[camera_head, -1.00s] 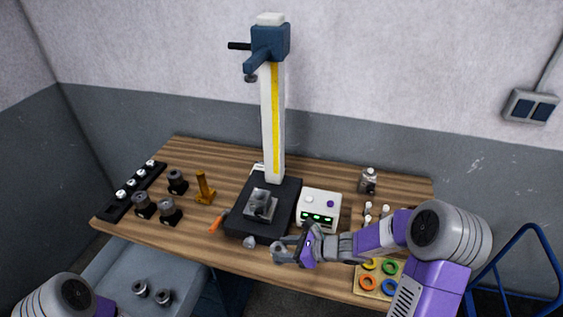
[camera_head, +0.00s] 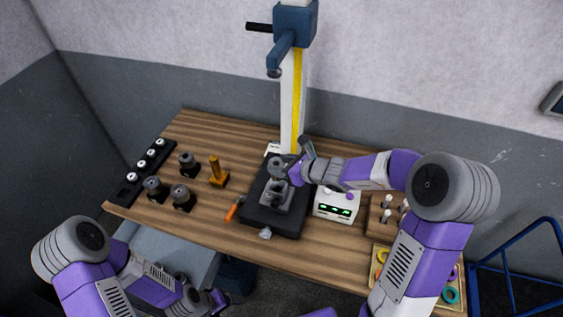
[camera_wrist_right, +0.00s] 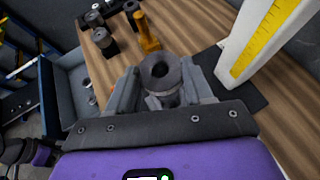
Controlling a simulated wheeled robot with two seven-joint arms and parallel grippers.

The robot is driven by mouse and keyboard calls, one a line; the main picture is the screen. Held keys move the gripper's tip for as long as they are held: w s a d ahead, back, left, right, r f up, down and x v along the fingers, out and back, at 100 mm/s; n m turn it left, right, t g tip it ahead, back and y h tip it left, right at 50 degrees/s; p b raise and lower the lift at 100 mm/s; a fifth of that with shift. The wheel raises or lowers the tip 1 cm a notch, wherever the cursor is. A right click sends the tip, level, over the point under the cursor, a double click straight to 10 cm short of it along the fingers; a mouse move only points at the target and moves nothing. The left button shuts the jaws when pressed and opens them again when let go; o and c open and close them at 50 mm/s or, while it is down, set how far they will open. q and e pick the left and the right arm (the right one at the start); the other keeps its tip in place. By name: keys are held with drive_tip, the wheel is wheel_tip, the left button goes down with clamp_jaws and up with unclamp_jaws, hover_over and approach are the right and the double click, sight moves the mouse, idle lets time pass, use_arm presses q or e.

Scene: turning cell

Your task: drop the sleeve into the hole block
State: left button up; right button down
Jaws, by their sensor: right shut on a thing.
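The sleeve (camera_head: 277,163) is a grey ring-shaped part with a dark bore. It is held by my right gripper (camera_head: 286,168), above the hole block (camera_head: 275,198). In the right wrist view the sleeve (camera_wrist_right: 172,82) sits between the two grey fingers with its bore facing up. The hole block is a grey block on the black base of the tall column stand.
The stand's white column rises behind the block, with a blue head (camera_head: 295,25) overhead. A white box with a green display (camera_head: 336,206) stands right of the base. An orange-brown post (camera_head: 216,172) and dark round holders (camera_head: 182,197) are left. An orange-handled tool (camera_head: 234,210) lies near the base.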

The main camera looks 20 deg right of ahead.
drive_tip(key=shift+w+f+b, duration=0.15)
drive_tip(key=shift+f+b, duration=0.45)
drive_tip(key=shift+f, duration=0.3)
drive_tip(key=shift+f+b, duration=2.5)
drive_tip(key=shift+f, duration=0.15)
drive_tip(key=shift+f+b, duration=1.25)
drive_tip(key=shift+b, duration=0.2)
drive_tip(key=shift+c, duration=1.8)
unclamp_jaws()
drive_tip(key=p+v, duration=0.1)
drive_tip(key=v, duration=0.6)
drive_tip(key=shift+s+r+p, duration=0.15)
drive_tip(key=shift+s+p, duration=0.15)
drive_tip(key=shift+d, duration=0.15)
